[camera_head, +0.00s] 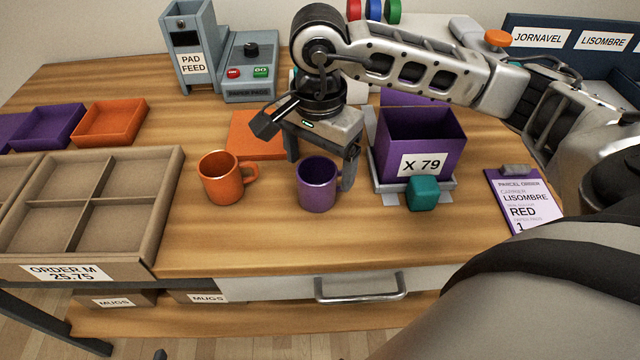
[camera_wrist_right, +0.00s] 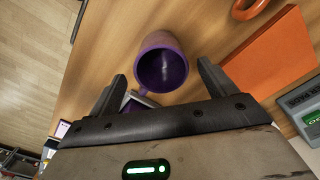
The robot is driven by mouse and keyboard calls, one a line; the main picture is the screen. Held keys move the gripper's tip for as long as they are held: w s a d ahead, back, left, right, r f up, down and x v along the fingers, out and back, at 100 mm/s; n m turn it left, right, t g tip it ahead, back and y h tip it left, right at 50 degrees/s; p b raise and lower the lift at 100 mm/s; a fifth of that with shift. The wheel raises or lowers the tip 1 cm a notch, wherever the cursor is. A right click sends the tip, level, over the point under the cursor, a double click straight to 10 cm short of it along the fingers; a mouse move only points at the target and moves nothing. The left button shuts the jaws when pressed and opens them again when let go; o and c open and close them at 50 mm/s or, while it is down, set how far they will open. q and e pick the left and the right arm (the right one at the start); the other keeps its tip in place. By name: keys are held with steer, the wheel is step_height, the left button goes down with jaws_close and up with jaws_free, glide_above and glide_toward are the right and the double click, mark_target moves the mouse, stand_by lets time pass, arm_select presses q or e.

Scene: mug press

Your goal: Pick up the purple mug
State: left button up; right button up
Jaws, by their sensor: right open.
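The purple mug (camera_head: 316,186) stands upright on the wooden table, right of an orange mug (camera_head: 222,178). My right gripper (camera_head: 322,170) is over and behind the purple mug, with one finger showing near its right side. In the right wrist view the purple mug (camera_wrist_right: 161,66) shows its open mouth just ahead of the gap between the spread fingers of my right gripper (camera_wrist_right: 160,82). The gripper is open and empty. My left gripper is not in view.
A purple box (camera_head: 420,145) labelled X 79 stands on a scale right of the mug, with a teal block (camera_head: 422,193) in front. An orange pad (camera_head: 256,134) lies behind the mugs. A divided tray (camera_head: 165,205) is at left. Table in front of the mugs is clear.

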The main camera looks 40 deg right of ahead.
mark_target(319, 181)
step_height(319, 181, down, 5)
steer(key=shift+w+f, duration=0.1)
steer(key=shift+w, duration=0.05)
steer(key=c, duration=1.1)
steer(key=shift+c, duration=0.3)
